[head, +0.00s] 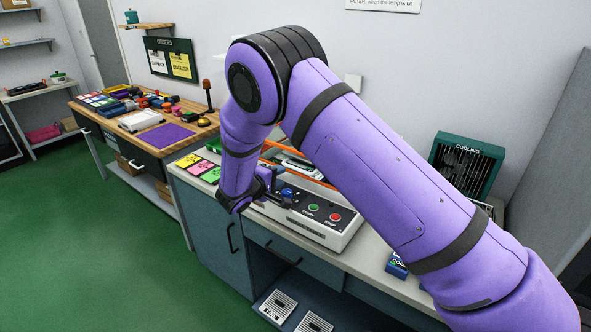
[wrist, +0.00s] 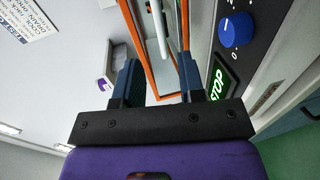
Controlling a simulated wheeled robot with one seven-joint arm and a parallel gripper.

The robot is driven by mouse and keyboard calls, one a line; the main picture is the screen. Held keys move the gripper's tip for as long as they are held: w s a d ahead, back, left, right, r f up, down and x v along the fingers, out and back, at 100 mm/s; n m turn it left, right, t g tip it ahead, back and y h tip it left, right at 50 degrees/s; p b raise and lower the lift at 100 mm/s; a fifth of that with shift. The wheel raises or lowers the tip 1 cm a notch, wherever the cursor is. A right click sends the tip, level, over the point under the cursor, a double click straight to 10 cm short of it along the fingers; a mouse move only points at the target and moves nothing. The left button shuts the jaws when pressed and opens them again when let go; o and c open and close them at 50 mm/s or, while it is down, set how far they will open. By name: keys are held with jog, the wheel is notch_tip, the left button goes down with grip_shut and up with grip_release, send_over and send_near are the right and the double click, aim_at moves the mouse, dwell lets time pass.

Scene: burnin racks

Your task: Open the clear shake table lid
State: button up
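The shake table (head: 325,232) is a white box on the counter with a dark control panel, a green START button and a red STOP button. Its lid (head: 272,147) has an orange frame, partly hidden behind my arm; I cannot tell its exact angle. In the wrist view the lid's orange frame (wrist: 136,45) runs up between my fingers, with a pale bar inside it. My gripper (head: 279,187) is at the panel's left end, near the blue knob (wrist: 236,28). In the wrist view my gripper (wrist: 160,78) is open, with nothing clearly held.
Pink, yellow and green cards (head: 200,167) lie on the counter to the left. A dark green COOLING rack (head: 466,165) stands at the counter's right. A wooden bench (head: 178,130) with many small items stands further left. The green floor in front is free.

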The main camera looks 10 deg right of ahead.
aim_at(294, 169)
jog(key=x, duration=0.9)
jog(key=shift+w+d, duration=0.15)
jog(key=shift+w, duration=0.05)
jog(key=shift+c, duration=0.5)
grip_shut()
